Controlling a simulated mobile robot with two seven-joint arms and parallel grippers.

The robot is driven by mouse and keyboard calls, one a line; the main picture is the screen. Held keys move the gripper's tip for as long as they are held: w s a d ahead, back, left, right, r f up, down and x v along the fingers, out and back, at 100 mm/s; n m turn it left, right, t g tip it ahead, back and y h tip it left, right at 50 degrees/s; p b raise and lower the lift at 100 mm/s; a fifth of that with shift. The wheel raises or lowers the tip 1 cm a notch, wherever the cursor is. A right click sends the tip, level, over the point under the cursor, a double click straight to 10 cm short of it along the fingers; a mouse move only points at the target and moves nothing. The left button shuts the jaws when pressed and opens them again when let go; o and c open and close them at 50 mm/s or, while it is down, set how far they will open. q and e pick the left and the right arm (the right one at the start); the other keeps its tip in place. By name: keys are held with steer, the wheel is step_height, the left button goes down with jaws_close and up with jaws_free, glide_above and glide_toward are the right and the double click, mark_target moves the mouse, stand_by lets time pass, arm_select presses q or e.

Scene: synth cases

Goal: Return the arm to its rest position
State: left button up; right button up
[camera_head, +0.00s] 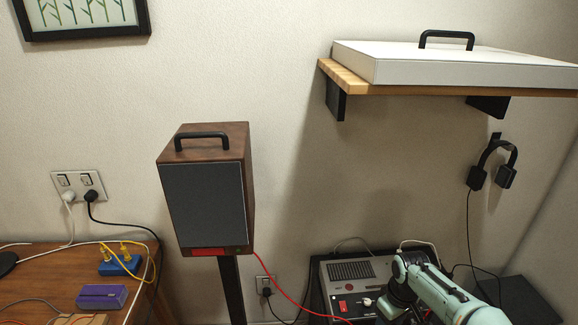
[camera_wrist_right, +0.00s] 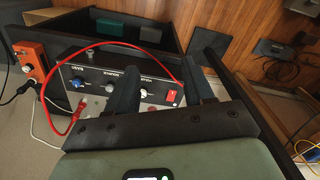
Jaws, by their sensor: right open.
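My right arm (camera_head: 440,285), pale green with dark joints, reaches in from the lower right in the head view. It is in front of a grey amplifier (camera_head: 350,271) with a dark case. In the right wrist view my right gripper (camera_wrist_right: 157,80) is open, with two dark fingers apart and nothing seen between them but the panel behind. The amplifier's panel (camera_wrist_right: 110,82) shows there with knobs and a red switch (camera_wrist_right: 171,96), which also shows in the head view (camera_head: 343,305). The fingers partly cover the panel; I cannot tell if they touch it. My left gripper is not in view.
A red cable (camera_head: 285,292) runs from the speaker (camera_head: 205,200) to the amplifier. A shelf (camera_head: 345,78) with a white case (camera_head: 450,68) overhangs at upper right. Headphones (camera_head: 478,176) hang below it. A wooden desk (camera_head: 45,275) is at left. An orange box (camera_wrist_right: 32,62) stands beside the amplifier.

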steer(key=s+a+f+m+y+p, duration=0.1)
steer(key=s+a+f, duration=0.15)
steer(key=f, duration=0.35)
steer(key=s+a+f+m+g+y+p, duration=0.1)
steer(key=s+a+f, duration=0.15)
steer(key=f, duration=0.45)
steer(key=s+a+f+m+y+p, duration=0.1)
steer(key=s+a+f, duration=0.1)
steer(key=s+f, duration=0.3)
arm_select(q)
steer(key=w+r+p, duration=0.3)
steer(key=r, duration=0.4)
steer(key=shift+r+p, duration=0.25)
steer(key=shift+p, duration=0.1)
arm_select(e)
steer(key=s+a+f+m, duration=0.3)
steer(key=s, duration=0.7)
steer(key=s+a+f+m, duration=0.3)
steer(key=s, duration=0.8)
steer(key=shift+m+y, duration=0.3)
steer(key=shift+w+f, duration=0.1)
